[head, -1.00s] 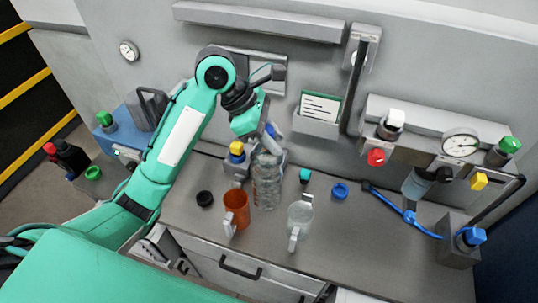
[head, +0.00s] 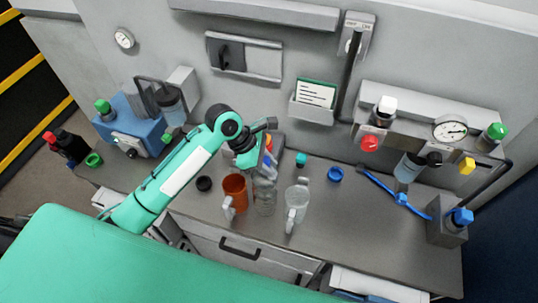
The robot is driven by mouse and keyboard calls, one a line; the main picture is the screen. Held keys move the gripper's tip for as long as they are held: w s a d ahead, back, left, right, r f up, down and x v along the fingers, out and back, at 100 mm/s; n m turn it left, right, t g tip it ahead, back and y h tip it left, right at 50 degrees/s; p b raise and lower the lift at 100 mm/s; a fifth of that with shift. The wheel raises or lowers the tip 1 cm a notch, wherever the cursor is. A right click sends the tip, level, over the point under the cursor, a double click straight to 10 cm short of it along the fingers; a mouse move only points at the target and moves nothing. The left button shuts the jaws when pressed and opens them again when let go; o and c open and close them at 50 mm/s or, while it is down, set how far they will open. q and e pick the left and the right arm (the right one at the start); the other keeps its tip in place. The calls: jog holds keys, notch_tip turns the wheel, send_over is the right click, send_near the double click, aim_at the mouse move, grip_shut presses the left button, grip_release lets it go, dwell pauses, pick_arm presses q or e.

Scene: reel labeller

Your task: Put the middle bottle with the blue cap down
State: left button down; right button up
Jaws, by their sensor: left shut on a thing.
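A clear, ribbed bottle (head: 264,195) is upright at the middle of the counter, between an orange mug (head: 235,190) and a clear mug (head: 297,203). My left gripper (head: 266,168) is shut at the top of this bottle, from above and behind. A bit of blue shows by the gripper, but the cap is mostly hidden by the hand. The bottle's base looks at or very near the counter top; I cannot tell whether it touches. My right gripper is not in view.
The counter (head: 385,235) is clear at the front right. A black cap (head: 204,183), a teal cap (head: 301,159) and a blue ring (head: 335,174) lie near the bottle. A blue hose tool (head: 400,198) lies to the right. A blue machine (head: 130,128) stands at the left.

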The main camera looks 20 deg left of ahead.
pick_arm(q)
jog(key=shift+f, duration=0.7)
jog(key=c, duration=1.1)
grip_release()
jog(key=shift+s+f, duration=0.1)
jog(key=shift+f, duration=0.05)
